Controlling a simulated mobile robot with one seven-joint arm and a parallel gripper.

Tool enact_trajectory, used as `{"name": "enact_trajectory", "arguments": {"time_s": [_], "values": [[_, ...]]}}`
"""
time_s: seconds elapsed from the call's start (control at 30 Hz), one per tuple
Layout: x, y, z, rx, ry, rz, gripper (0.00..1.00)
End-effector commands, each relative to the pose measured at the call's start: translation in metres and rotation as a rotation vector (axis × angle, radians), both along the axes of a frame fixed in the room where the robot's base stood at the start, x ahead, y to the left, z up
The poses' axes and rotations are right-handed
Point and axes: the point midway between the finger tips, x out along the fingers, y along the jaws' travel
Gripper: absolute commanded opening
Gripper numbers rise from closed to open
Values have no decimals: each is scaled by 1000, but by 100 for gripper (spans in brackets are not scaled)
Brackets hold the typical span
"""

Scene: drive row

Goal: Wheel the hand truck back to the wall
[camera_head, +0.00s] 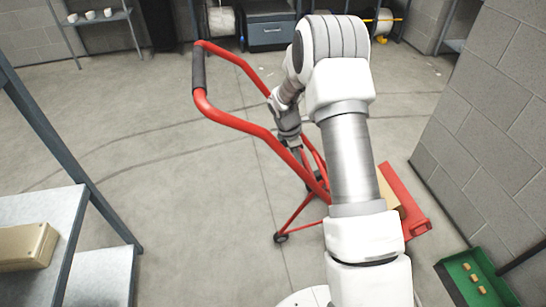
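A red hand truck (243,125) stands tilted in the middle of the floor, its looped handle toward the upper left with a black grip (199,68). One small dark wheel (281,237) shows on the floor. Its red lower end (407,200) shows at right beyond my arm, with a tan box (387,190) partly hidden there. My gripper (289,138) is at the hand truck's red tubing, below the handle loop. My arm hides part of the frame. The fingertips are too small and covered to tell whether they close on the tube. A grey block wall (490,115) rises at right.
A shelf (40,207) with a tan case (27,246) stands at left. A green bin (477,278) with several small items sits at lower right by the wall. A grey cabinet (268,32) and racks line the back. The floor (150,130) at centre left is clear.

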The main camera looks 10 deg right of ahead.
Motion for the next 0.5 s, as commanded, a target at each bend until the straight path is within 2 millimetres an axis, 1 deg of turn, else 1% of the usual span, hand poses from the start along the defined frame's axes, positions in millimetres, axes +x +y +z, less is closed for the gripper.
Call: {"name": "enact_trajectory", "arguments": {"time_s": [0.03,0.5], "values": [[-1,-19,4,-3,2,-10,0],[0,-149,3,-3,-1,-8,0]]}}
